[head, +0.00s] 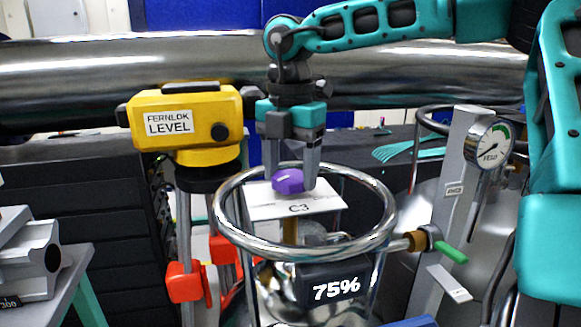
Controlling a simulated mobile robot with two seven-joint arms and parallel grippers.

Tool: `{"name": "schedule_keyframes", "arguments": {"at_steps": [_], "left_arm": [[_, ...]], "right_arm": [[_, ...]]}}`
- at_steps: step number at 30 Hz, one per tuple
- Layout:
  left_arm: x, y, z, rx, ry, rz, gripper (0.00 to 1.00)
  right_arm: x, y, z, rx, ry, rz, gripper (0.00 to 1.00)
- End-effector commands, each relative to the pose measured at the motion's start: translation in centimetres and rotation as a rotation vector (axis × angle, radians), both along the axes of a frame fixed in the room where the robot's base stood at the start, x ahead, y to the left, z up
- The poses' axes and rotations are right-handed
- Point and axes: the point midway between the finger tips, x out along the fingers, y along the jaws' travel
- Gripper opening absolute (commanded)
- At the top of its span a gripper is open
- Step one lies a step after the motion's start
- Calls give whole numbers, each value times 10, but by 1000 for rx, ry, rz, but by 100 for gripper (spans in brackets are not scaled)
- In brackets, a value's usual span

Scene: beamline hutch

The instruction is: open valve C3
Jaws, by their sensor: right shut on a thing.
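The valve C3 shows as a purple knob (288,181) above a white plate (312,203) marked "C3". The plate sits inside the metal ring on top of a shiny vessel. My right gripper (292,178) points straight down from above, its two grey fingers on either side of the purple knob, shut on it. The fingers partly hide the knob's edges, and its stem is hidden. My left gripper is not in view.
The metal ring (228,238) surrounds the plate and knob. A yellow level (185,118) on a tripod stands close on the left. A gauge (489,146) and a green-handled valve (451,252) are on the right. A large steel pipe (130,72) crosses behind.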

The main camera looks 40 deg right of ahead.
Motion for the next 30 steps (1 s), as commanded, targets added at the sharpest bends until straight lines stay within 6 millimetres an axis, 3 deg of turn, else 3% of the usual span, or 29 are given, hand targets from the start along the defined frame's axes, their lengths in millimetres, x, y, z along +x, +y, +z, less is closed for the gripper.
{"name": "schedule_keyframes", "arguments": {"at_steps": [8, 30], "left_arm": [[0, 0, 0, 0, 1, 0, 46], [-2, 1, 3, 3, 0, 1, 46]], "right_arm": [[0, 0, 0, -1, 1, 155, 33], [0, 0, 1, -1, 2, 849, 33]]}}
